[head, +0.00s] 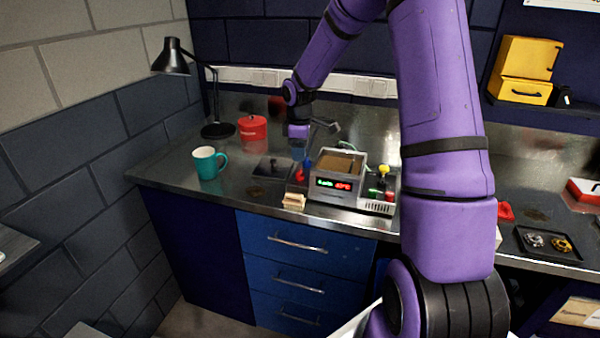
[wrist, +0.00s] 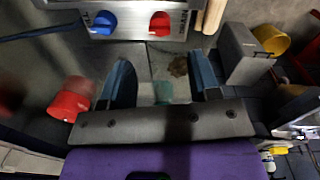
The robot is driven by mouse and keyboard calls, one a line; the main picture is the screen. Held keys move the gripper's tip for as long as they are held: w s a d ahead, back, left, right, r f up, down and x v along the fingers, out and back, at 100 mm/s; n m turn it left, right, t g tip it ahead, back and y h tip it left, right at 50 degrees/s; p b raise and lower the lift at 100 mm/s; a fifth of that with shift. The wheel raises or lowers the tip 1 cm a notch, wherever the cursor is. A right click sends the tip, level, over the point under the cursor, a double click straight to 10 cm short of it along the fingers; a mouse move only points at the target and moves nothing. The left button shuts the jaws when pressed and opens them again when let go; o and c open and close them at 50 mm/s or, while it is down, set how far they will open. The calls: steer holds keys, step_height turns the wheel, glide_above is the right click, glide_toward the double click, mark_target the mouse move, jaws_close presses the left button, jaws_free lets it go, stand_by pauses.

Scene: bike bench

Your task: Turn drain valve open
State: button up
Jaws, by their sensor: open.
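The valve panel shows at the top of the wrist view with a blue knob (wrist: 103,22) and a red knob (wrist: 160,24). Lettering beside the red knob seems to read DRAIN; the lettering by the blue one is hard to read. In the head view my gripper (head: 298,148) is above the bench, near the panel.
A grey box with a lit display (head: 336,184) stands right of the knobs, with a yellow-topped lever (head: 383,172) beside it. A teal mug (head: 206,163), red pot (head: 252,128) and black lamp (head: 172,58) stand left. A small wooden block (head: 294,201) sits at the front.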

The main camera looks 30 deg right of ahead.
mark_target(300, 170)
steer(key=f, duration=0.8)
steer(key=shift+w+d+f, duration=0.15)
steer(key=shift+w+f, duration=0.05)
steer(key=shift+f, duration=0.05)
steer(key=c, duration=0.9)
